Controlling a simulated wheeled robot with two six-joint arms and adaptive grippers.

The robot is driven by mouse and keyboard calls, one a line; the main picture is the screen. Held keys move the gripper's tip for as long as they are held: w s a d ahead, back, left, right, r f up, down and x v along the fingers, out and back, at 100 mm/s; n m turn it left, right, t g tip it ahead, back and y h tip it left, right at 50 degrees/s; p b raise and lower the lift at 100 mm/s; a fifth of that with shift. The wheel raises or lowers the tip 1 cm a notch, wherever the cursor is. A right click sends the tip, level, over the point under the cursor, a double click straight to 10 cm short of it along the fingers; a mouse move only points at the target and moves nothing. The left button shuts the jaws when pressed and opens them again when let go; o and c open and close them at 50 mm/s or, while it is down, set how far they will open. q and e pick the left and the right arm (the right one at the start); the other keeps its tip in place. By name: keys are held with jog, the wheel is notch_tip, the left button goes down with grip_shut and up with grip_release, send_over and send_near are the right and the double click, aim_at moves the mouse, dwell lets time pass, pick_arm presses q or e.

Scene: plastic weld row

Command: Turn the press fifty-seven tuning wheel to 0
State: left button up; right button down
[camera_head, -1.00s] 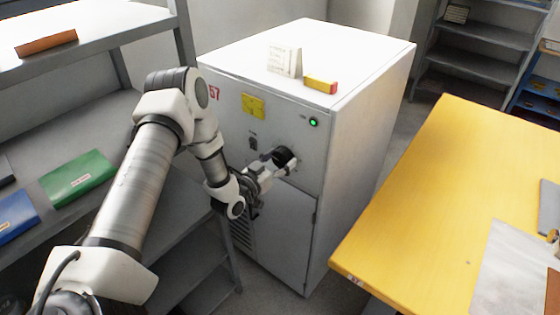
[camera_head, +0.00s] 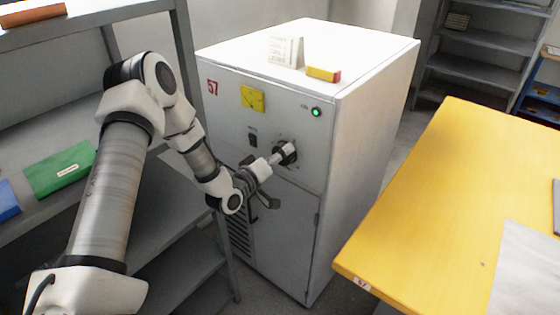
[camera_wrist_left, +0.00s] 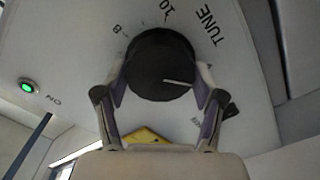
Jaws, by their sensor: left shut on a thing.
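The press fifty-seven (camera_head: 300,120) is a white cabinet with a red "57" on its front. Its tuning wheel is a black round knob (camera_head: 288,150) on the front panel, partly hidden by my gripper in the head view. In the left wrist view the wheel (camera_wrist_left: 160,60) carries a white pointer line at its lower right; the printed "8", "10" and "TUNE" show around it. My left gripper (camera_head: 281,157) has a finger on either side of the wheel and is shut on it; its fingers (camera_wrist_left: 161,88) also show in the wrist view. My right gripper is not in view.
A green lamp (camera_head: 316,112) glows on the panel, with a dark switch (camera_head: 253,140) left of the wheel. A yellow-topped table (camera_head: 430,200) stands at the right. Grey shelving (camera_head: 150,225) stands close at the left, beside my arm.

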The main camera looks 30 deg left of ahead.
pick_arm(q)
jog(key=shift+n+b, duration=0.4)
jog(key=shift+n, duration=0.3)
jog(key=shift+a, duration=0.1)
jog(key=o, duration=1.1)
jog(key=s, duration=1.2)
jog(key=shift+a, duration=0.4)
